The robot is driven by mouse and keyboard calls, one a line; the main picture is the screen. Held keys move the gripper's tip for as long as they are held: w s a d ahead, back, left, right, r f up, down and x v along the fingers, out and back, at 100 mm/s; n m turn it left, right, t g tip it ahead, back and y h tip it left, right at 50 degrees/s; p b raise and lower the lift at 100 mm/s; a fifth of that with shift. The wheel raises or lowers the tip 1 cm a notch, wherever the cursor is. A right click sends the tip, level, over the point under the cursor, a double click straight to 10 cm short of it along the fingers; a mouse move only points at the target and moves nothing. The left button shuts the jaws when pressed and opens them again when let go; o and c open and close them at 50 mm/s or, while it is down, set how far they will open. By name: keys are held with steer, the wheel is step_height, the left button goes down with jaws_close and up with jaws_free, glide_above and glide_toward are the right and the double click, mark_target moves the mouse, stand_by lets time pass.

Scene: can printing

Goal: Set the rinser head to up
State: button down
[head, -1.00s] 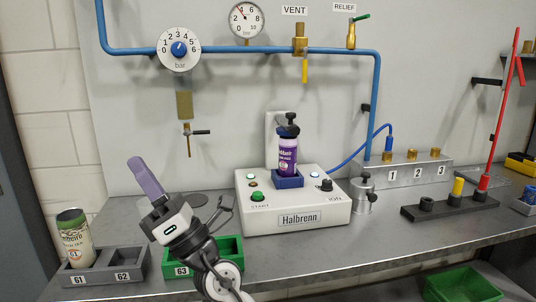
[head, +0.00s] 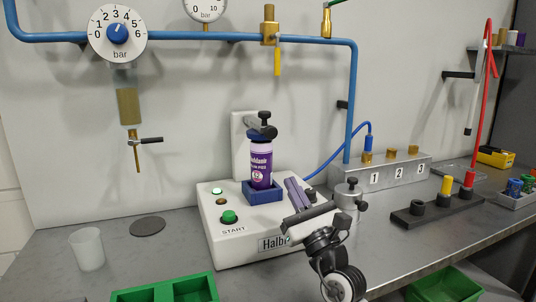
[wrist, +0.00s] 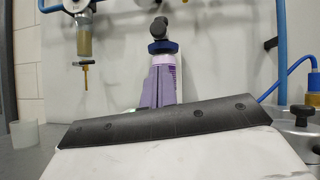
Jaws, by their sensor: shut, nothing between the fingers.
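The white Halbrenn rinser (head: 235,255) stands on the bench. Its dark rinser head (head: 262,130) with a black knob sits low over a purple can (head: 261,165), against or just above the can's dark blue top; I cannot tell if they touch. The can stands upright in a blue holder (head: 263,193). My gripper (head: 297,190), with purple fingers, is shut and empty in front of the rinser, lower than the head and right of the can. In the wrist view the shut fingers (wrist: 158,86) partly cover the can, and the head (wrist: 160,28) shows above them.
A steel valve pot (head: 347,198) stands close right of the rinser, with a blue hose (head: 330,160) behind. A clear cup (head: 87,249) and a green tray (head: 165,290) are at left. A pressure dial (head: 117,33) and pipes are on the wall.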

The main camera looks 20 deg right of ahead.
steer(key=p+x, duration=0.5)
steer(key=x, duration=0.4)
steer(key=shift+w+r+p, duration=0.2)
steer(key=shift+r+p, duration=0.15)
steer(key=shift+d+r, duration=0.1)
